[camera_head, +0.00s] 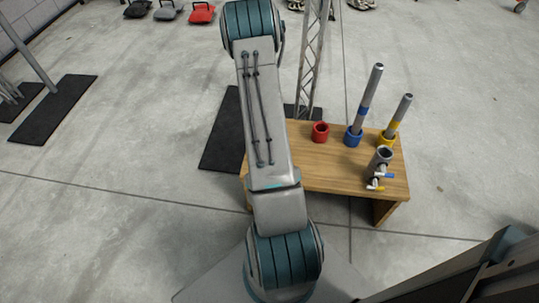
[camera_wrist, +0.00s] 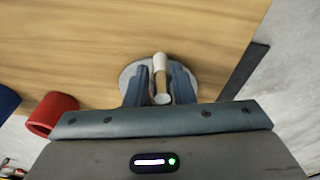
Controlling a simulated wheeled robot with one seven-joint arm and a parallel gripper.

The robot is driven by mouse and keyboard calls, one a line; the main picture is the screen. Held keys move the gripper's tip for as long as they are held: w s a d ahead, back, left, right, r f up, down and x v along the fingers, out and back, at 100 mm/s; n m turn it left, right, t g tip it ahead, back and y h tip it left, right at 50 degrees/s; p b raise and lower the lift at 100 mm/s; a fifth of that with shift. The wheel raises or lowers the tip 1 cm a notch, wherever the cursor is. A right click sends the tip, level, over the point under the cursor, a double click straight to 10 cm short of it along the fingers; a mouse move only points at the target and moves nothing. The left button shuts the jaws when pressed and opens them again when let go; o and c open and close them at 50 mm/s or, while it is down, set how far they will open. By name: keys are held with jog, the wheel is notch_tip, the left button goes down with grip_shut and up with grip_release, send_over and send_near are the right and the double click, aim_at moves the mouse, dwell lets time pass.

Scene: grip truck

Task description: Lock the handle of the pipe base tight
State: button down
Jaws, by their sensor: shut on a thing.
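In the wrist view my gripper (camera_wrist: 160,88) is over the wooden table, with its two blue-grey fingers closed on a small upright handle (camera_wrist: 160,62). The handle has a pale top, a brown middle and a silvery lower end. It stands over a round grey base plate (camera_wrist: 130,76), which the fingers partly cover. In the head view my arm hides this handle and plate, and my gripper does not show. Whether the handle is tight cannot be seen.
The table (camera_head: 330,178) carries a red socket (camera_head: 320,132), a blue socket (camera_head: 353,137) and a yellow socket (camera_head: 387,139), the last two holding upright pipes. A grey cylinder (camera_head: 380,158) with blue and yellow levers stands at the front right. A lattice mast (camera_head: 311,60) rises behind.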

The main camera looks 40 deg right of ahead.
jog(key=shift+s+d+f+t+y+b, duration=0.15)
jog(key=shift+t+y+b, duration=0.45)
jog(key=shift+b, duration=0.85)
jog(key=shift+s+d+f+t+y+b, duration=0.15)
jog(key=shift+t+y+b, duration=0.4)
jog(key=shift+b, duration=0.85)
jog(key=shift+m+t+y+b, duration=0.3)
jog(key=shift+t+y+b, duration=0.45)
jog(key=shift+t+b, duration=0.45)
jog(key=shift+t+y, duration=1.2)
jog(key=shift+t, duration=0.25)
jog(key=shift+s+f+m+t+y+b, duration=0.1)
jog(key=shift+f+m+t+y+b, duration=0.1)
jog(key=shift+t+y, duration=0.6)
jog(key=shift+f+m+t+y+b, duration=0.1)
jog(key=shift+m+t+y, duration=0.1)
jog(key=shift+t+y, duration=0.6)
jog(key=shift+t, duration=0.3)
jog(key=shift+a, duration=0.1)
jog(key=c, duration=1.3)
grip_release()
jog(key=shift+c, duration=0.2)
jog(key=shift+r, duration=0.1)
